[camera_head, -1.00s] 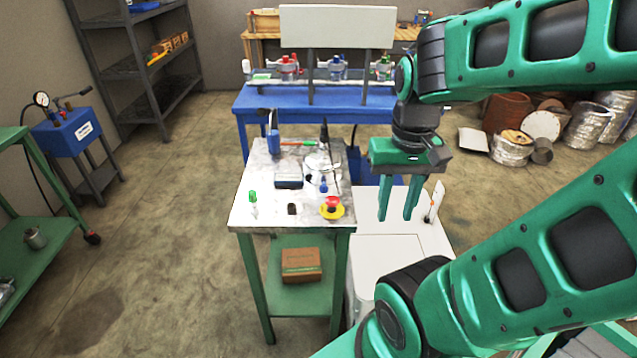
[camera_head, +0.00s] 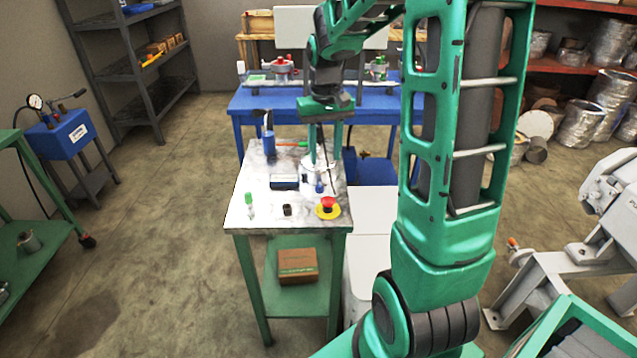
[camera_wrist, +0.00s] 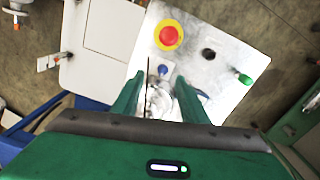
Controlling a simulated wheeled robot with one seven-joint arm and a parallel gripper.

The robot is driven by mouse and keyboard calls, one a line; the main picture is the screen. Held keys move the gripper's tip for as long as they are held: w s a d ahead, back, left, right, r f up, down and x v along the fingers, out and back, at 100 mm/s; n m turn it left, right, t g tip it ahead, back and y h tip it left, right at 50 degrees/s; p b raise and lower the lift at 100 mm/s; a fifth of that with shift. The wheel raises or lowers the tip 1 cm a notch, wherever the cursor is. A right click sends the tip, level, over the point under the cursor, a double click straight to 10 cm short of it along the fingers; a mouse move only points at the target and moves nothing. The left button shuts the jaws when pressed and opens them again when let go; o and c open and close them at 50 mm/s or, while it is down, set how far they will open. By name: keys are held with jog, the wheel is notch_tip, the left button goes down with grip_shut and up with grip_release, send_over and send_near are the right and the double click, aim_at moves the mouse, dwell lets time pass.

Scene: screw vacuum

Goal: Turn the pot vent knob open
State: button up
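A silvery pot (camera_head: 336,182) stands at the right side of the metal-topped table, largely behind my gripper. A small blue knob (camera_head: 319,186) shows at its near side; it also shows in the wrist view (camera_wrist: 163,70). I cannot tell whether this is the vent knob or how it is turned. My gripper (camera_head: 325,158) points down over the pot, with its two green fingers apart and nothing held between them. In the wrist view my gripper (camera_wrist: 160,82) has the pot (camera_wrist: 166,104) between and beneath its fingers, partly hidden. Contact cannot be told.
A red button on a yellow base (camera_head: 327,207), a green-topped piece (camera_head: 249,200), a black block (camera_head: 287,210) and a dark box (camera_head: 284,182) share the table (camera_head: 262,219). A blue pump-like device (camera_head: 268,140) stands at its back. A blue bench (camera_head: 240,104) lies behind.

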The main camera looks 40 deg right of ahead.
aim_at(320, 185)
jog(key=f, duration=0.4)
jog(key=w+f, duration=0.1)
jog(key=f, duration=0.2)
jog(key=w+f, duration=0.1)
jog(key=f, duration=0.3)
jog(key=shift+f, duration=0.35)
grip_shut()
jog(key=shift+d, duration=0.2)
jog(key=shift+a, duration=0.15)
